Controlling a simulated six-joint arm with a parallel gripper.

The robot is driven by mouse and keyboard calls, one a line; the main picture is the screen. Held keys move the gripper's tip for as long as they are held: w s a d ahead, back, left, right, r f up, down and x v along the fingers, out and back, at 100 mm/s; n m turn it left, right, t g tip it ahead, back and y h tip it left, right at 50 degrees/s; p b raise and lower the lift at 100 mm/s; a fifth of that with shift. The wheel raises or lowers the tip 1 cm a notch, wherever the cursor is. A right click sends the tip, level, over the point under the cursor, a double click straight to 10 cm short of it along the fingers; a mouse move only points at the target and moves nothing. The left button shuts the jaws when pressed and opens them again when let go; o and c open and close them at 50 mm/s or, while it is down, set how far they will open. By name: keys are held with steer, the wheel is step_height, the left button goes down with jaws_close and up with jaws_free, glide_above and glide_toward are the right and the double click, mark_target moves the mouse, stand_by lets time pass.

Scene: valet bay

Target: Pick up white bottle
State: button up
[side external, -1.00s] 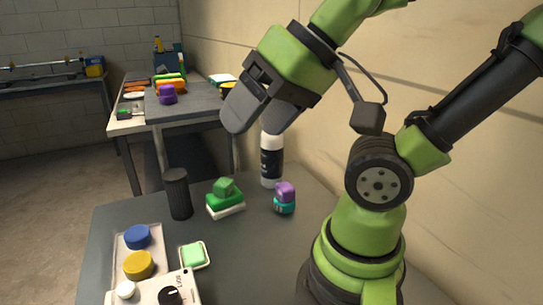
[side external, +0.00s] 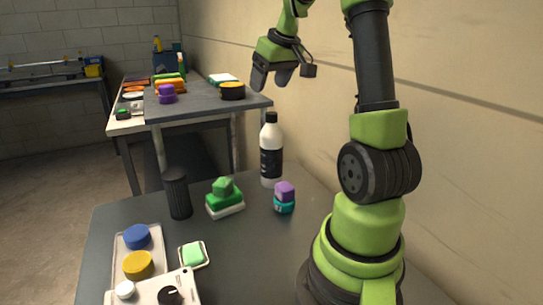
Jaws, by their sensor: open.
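The white bottle (side external: 271,152) stands upright near the back of the dark table, with a black cap and a black label. My gripper (side external: 270,80) is raised above the bottle in the picture, its two dark fingers pointing down and apart. It is open and empty. A clear gap shows between the fingertips and the bottle cap; how far behind or in front of the bottle the gripper is, I cannot tell exactly.
Beside the bottle are a purple and teal item (side external: 284,197), a green brush-like block (side external: 224,197) and a dark cylinder (side external: 177,193). A tray with blue and yellow pads (side external: 138,250) lies in front. A second table (side external: 200,105) stands behind.

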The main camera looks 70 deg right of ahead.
mark_target(273, 113)
steer(key=d+f, duration=0.1)
steer(key=f, duration=0.1)
steer(key=d+f, duration=0.3)
steer(key=f, duration=0.1)
steer(key=shift+d, duration=0.3)
steer(key=shift+x, duration=2.65)
steer(key=shift+s, duration=0.15)
jaws_close()
